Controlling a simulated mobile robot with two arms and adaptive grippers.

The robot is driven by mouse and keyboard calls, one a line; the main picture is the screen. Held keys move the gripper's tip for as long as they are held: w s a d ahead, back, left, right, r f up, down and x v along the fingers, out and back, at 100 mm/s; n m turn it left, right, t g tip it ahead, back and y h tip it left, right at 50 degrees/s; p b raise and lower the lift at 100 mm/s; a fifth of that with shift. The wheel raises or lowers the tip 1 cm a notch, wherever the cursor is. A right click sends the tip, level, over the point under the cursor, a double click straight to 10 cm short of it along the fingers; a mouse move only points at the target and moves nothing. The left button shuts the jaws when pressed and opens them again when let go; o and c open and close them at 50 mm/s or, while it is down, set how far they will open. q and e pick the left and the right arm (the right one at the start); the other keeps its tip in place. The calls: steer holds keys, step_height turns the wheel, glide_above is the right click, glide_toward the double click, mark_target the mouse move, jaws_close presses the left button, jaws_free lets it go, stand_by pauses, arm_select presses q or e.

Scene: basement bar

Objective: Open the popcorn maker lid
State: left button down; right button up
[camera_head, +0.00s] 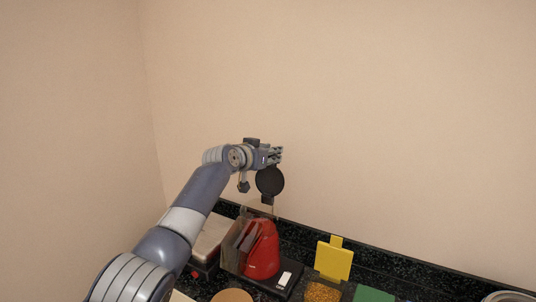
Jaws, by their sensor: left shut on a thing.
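The popcorn maker (262,250) stands on the dark counter at the bottom centre, with a red body and a clear, smoky hood on its left. A black round disc (270,181), which looks like its lid, is upright above the red body, with a small dark tab at its lower edge. I cannot tell whether the tab joins the machine. My left gripper (274,155) is shut at the disc's upper edge, above the popcorn maker. The fingers partly hide the place of contact. My right gripper is out of view.
A yellow lid (334,260) stands upright behind a box of yellow kernels (322,292) to the right. A green item (373,294) lies beside it. A pale-topped appliance (210,241) is close on the left. The bare wall (400,120) lies behind the counter.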

arm_select(q)
steer(key=shift+d+r, duration=0.1)
steer(key=shift+r, duration=0.85)
steer(key=c, duration=1.3)
jaws_free()
steer(key=shift+w+d+f, duration=0.1)
steer(key=shift+w, duration=0.05)
steer(key=shift+c, duration=0.2)
steer(key=shift+o, duration=0.3)
steer(key=shift+w+d+f, duration=0.3)
steer(key=shift+w+f, duration=0.05)
steer(key=shift+f, duration=0.2)
steer(key=shift+s+a+r, duration=0.15)
steer(key=shift+s+a, duration=0.3)
steer(key=shift+a, duration=0.05)
steer(key=v, duration=1)
steer(key=shift+s, duration=0.35)
steer(key=shift+a, duration=0.1)
